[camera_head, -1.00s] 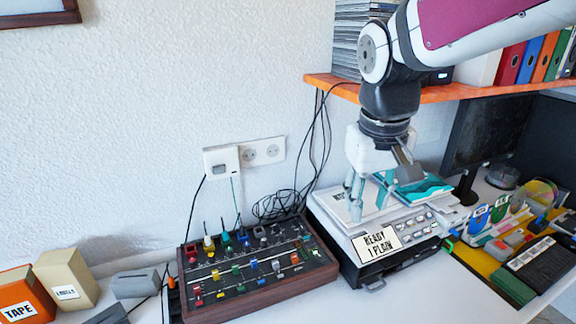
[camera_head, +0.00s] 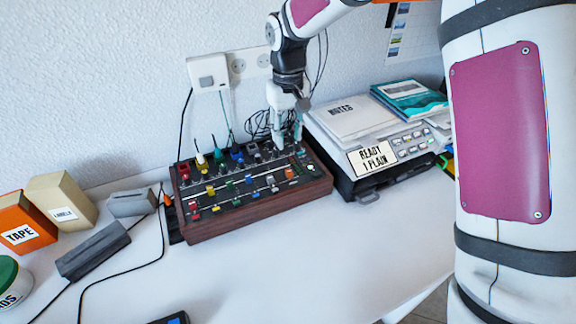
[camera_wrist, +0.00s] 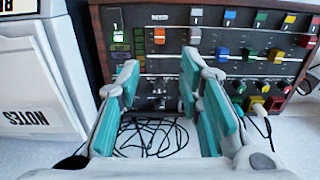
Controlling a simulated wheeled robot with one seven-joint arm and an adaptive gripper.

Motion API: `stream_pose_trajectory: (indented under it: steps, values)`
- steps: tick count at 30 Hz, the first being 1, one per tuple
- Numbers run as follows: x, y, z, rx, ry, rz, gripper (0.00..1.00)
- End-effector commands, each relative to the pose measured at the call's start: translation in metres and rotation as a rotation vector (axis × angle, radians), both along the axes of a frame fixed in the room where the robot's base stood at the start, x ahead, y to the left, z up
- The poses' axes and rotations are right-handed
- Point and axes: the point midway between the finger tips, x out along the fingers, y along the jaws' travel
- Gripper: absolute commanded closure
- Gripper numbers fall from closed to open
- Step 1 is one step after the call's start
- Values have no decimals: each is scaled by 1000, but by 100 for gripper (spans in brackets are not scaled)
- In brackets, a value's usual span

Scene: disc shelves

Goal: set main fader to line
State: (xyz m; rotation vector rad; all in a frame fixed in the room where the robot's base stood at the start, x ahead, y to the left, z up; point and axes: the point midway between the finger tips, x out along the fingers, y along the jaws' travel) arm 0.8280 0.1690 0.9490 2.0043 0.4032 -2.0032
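The mixer (camera_head: 262,208) is a dark panel in a wooden case on the desk, with several coloured fader caps and knobs. An orange fader cap (camera_head: 290,173) sits at its right end, apart from the row of others. It also shows in the wrist view (camera_wrist: 159,36), beside a small level display; I cannot read its label for certain. A pale line (camera_wrist: 163,57) crosses the panel near it. My gripper (camera_head: 288,146) is over the mixer's back right part. In the wrist view my gripper (camera_wrist: 158,80) is open and empty, its teal fingers apart, short of the orange cap.
A printer (camera_head: 350,160) with a READY sign and papers stands right of the mixer. Loose black cables (camera_wrist: 150,138) lie behind the mixer. An orange TAPE box (camera_head: 25,228), a labels box (camera_head: 62,198) and grey blocks are at left.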

Motion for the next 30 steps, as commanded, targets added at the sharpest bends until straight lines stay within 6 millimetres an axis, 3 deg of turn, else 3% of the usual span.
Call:
stream_pose_trajectory:
  steps: [9,15,21,30]
  values:
    - [-1,0,-64,0,4,-1,67]
    - [0,0,-96,1,1,-1,67]
    - [0,0,-112,0,0,-1,67]
    - [0,0,-115,0,-1,-1,67]
